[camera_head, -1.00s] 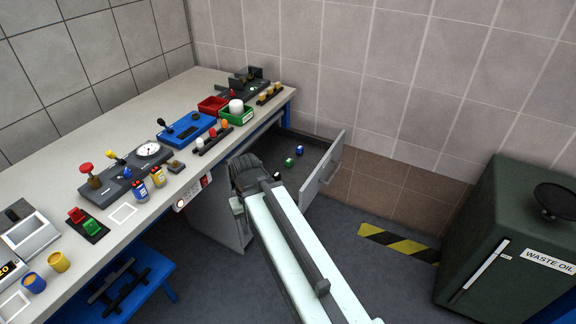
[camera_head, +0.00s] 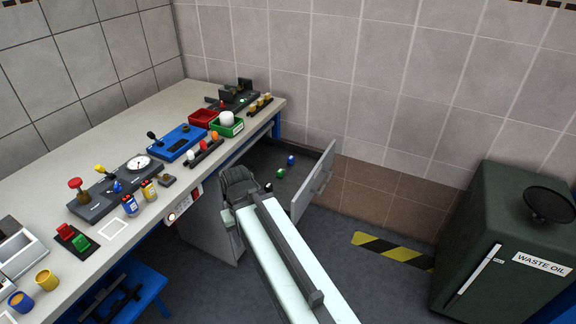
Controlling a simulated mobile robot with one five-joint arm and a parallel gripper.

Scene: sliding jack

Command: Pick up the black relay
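An open drawer (camera_head: 311,190) under the bench holds several small blocks. A small dark block with a light top (camera_head: 268,187) lies nearest my arm and looks like the black relay, though it is too small to be sure. A green block (camera_head: 280,173) and a blue block (camera_head: 291,160) lie farther back in the drawer. The dark end of my arm, with my gripper (camera_head: 238,184), is over the left part of the drawer, left of the dark block and apart from it in the picture. The fingers cannot be made out, so their opening is unclear.
The bench (camera_head: 118,125) on the left carries a gauge panel, red and green bins (camera_head: 227,127), bottles and cups. A blue stool (camera_head: 125,291) stands below it. A green waste oil cabinet (camera_head: 505,235) stands right. Floor between drawer and cabinet is clear.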

